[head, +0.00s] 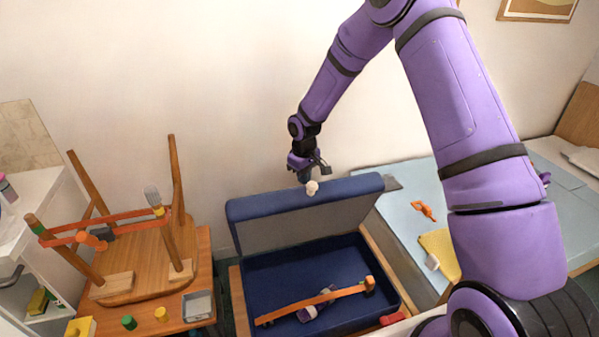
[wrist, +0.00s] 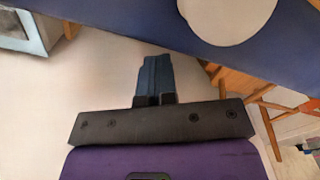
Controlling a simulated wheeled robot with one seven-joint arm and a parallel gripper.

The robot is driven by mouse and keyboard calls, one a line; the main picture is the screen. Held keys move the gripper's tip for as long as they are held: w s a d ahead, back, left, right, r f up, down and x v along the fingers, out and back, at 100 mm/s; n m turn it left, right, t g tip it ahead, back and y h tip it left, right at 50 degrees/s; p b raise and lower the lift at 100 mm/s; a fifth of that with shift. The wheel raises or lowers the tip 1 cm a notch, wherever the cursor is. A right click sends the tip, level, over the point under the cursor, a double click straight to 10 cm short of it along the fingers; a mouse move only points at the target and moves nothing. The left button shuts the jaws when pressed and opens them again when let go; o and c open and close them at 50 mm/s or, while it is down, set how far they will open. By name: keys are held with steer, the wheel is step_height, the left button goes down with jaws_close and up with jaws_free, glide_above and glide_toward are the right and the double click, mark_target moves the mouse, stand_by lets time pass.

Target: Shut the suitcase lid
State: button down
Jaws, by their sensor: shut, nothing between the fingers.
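The navy suitcase (head: 252,293) stands open on a wooden surface in the head view. Its lid (head: 300,199) is raised at the back, with the grey inner face toward me. An orange strap-like item (head: 315,298) and a purple-and-white item (head: 307,312) lie in the base. My gripper (head: 309,181) is at the lid's upper edge, right of its middle, by a small pale round thing (head: 312,188). In the wrist view the fingers (wrist: 155,75) are together and empty. The blue lid (wrist: 110,20) crosses the top there, with a white round shape (wrist: 228,15) against it.
An upturned wooden stool (head: 150,255) rests on a table at the left, with small blocks and a grey tray (head: 198,305). A light blue table (head: 405,215) at the right holds an orange figure (head: 424,210) and a yellow cloth (head: 441,252). The wall is close behind the lid.

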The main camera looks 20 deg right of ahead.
mark_target(310, 191)
steer(key=shift+s, duration=0.3)
steer(key=shift+s+f, duration=0.2)
steer(key=shift+s, duration=1.25)
steer(key=shift+s+f, duration=0.2)
steer(key=shift+s, duration=1.2)
steer(key=s, duration=0.2)
steer(key=s+f, duration=0.2)
steer(key=s, duration=0.1)
steer(key=shift+s, duration=0.3)
steer(key=shift+s+f, duration=0.45)
steer(key=shift+s, duration=0.4)
steer(key=shift+s+f, duration=0.5)
steer(key=shift+s, duration=0.4)
steer(key=shift+s+f, duration=0.45)
steer(key=shift+s, duration=0.4)
